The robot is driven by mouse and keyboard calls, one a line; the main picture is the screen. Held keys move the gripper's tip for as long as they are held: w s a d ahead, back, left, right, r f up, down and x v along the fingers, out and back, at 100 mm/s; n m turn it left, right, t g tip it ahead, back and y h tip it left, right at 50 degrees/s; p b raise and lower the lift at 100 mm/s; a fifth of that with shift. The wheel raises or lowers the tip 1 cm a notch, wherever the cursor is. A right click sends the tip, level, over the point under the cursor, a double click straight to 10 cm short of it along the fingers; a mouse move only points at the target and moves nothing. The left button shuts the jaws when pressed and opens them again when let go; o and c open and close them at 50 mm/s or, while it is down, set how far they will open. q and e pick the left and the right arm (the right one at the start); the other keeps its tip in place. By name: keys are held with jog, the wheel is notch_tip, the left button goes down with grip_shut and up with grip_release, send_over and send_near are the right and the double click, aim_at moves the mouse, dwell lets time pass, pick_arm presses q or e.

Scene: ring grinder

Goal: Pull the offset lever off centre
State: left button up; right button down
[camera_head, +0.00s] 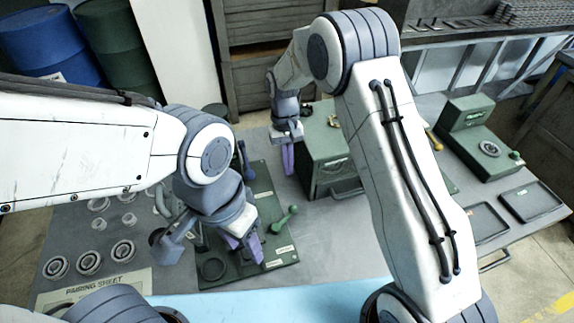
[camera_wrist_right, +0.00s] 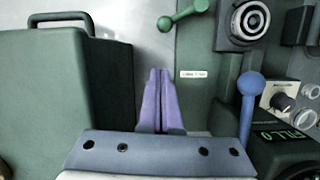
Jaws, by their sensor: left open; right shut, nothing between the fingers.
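A blue-knobbed lever (camera_head: 244,158) stands at the far end of the green fixture plate (camera_head: 268,190); it also shows in the right wrist view (camera_wrist_right: 248,105). A green ball-ended lever (camera_head: 284,218) lies on the same plate, also in the right wrist view (camera_wrist_right: 184,16). I cannot read which one is labelled offset. My right gripper (camera_head: 288,160) is shut and empty, between the blue lever and the green box. In the right wrist view its purple fingers (camera_wrist_right: 160,98) are together, left of the blue lever and apart from it. My left gripper (camera_head: 243,245) is open over the plate's near part, fingers partly hidden.
A green box (camera_head: 330,150) with a handle stands right of my right gripper, close to it. Several metal rings (camera_head: 89,262) and a pairing sheet (camera_head: 95,287) lie at left. A green machine (camera_head: 485,145) and dark trays (camera_head: 530,200) are at right.

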jog(key=shift+w+r, duration=0.15)
jog(key=shift+r, duration=0.55)
jog(key=a+n+b, duration=0.1)
jog(key=w+a+n+b, duration=0.1)
jog(key=a+n, duration=0.1)
jog(key=shift+a+h, duration=0.1)
jog(key=shift+h, duration=0.3)
jog(key=shift+f, duration=0.1)
